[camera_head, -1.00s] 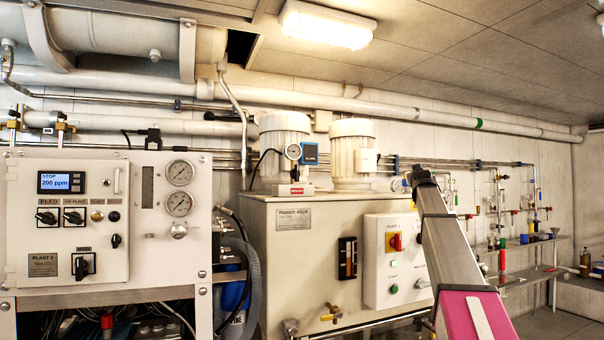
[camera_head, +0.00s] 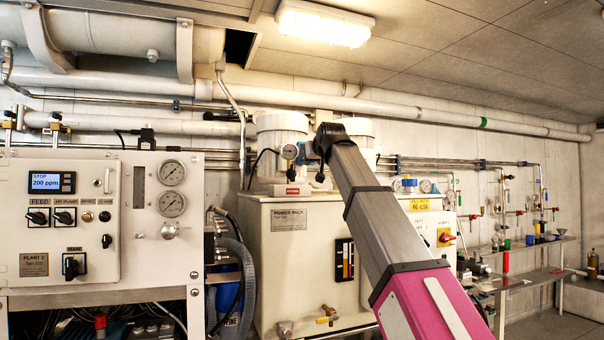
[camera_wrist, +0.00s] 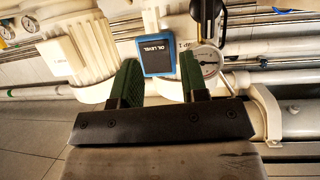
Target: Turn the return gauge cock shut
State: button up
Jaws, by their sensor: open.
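In the wrist view the gauge (camera_wrist: 207,60) is partly covered by my right-hand finger. A blue-framed box marked oil level (camera_wrist: 157,57) lies between my fingers in that view, beyond their tips. My gripper (camera_wrist: 158,66) is open, with green finger pads, and I see nothing held. In the head view my wrist hides most of the fingers. I cannot make out the gauge cock clearly.
The power pack tank (camera_head: 268,262) carries two white motors, one of them (camera_wrist: 75,50) close in the wrist view. A dark hose runs by the gauge. The plant panel (camera_head: 62,215) stands at left. Shelves (camera_head: 530,250) with bottles are at far right.

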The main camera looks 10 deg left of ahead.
aim_at(294, 170)
jog(key=s+a+g, duration=0.1)
jog(key=s+a, duration=0.2)
jog(key=s, duration=0.2)
jog(key=shift+n+y, duration=0.4)
jog(key=x, duration=1.1)
jog(key=shift+a, duration=0.1)
grip_shut()
